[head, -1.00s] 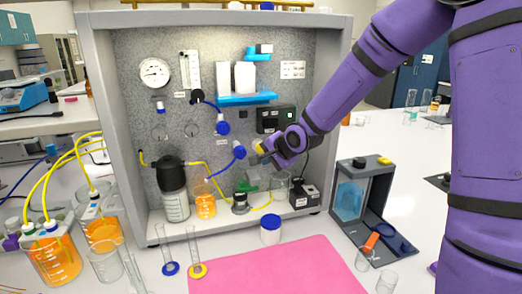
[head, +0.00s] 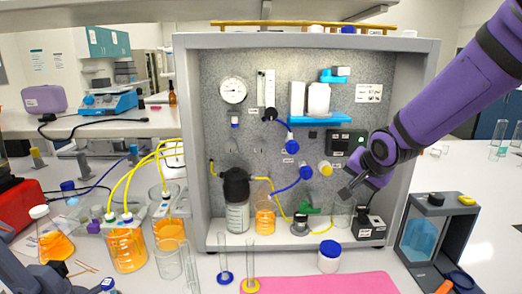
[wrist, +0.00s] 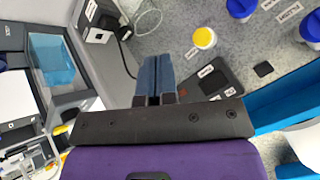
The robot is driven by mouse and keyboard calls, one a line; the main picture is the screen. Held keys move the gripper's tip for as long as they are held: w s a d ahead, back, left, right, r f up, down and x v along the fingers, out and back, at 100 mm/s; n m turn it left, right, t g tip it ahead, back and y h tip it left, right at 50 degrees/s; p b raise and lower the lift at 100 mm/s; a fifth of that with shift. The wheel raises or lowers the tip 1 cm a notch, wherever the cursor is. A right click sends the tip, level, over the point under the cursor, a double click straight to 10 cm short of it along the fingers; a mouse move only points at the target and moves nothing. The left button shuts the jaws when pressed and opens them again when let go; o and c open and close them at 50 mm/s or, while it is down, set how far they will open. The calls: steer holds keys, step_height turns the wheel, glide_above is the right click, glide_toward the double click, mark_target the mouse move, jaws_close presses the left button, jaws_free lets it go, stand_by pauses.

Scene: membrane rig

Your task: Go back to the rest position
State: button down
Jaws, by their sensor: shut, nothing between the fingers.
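My gripper (head: 347,192) is at the right side of the grey membrane rig (head: 190,110), in front of its speckled back panel. It is empty. In the wrist view its two blue-grey fingers (wrist: 155,80) lie together, shut. The yellow knob (head: 325,169) on the panel is just up and left of the gripper, apart from it; it also shows in the wrist view (wrist: 204,38). Blue valve handles (head: 306,172) sit further left. My purple arm comes in from the upper right.
A blue shelf (head: 319,121) with white bottles is above the gripper. Beakers (head: 342,214) and a black box (head: 370,228) stand below it. A grey frame with a blue window (head: 422,238) stands right of the rig. A pink mat (head: 320,284) lies in front.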

steer(key=s+d+r+n+g, duration=0.1)
steer(key=s+r, duration=0.4)
steer(key=s, duration=0.9)
steer(key=s+d+r+n+g, duration=0.1)
steer(key=s+d+r+n, duration=0.2)
steer(key=s, duration=1.1)
step_height(320, 180, up, 3)
steer(key=n, duration=0.3)
steer(key=shift+s+d+n+g+h, duration=0.2)
steer(key=shift+s+n+g+h, duration=0.1)
steer(key=shift+s+g+h, duration=0.1)
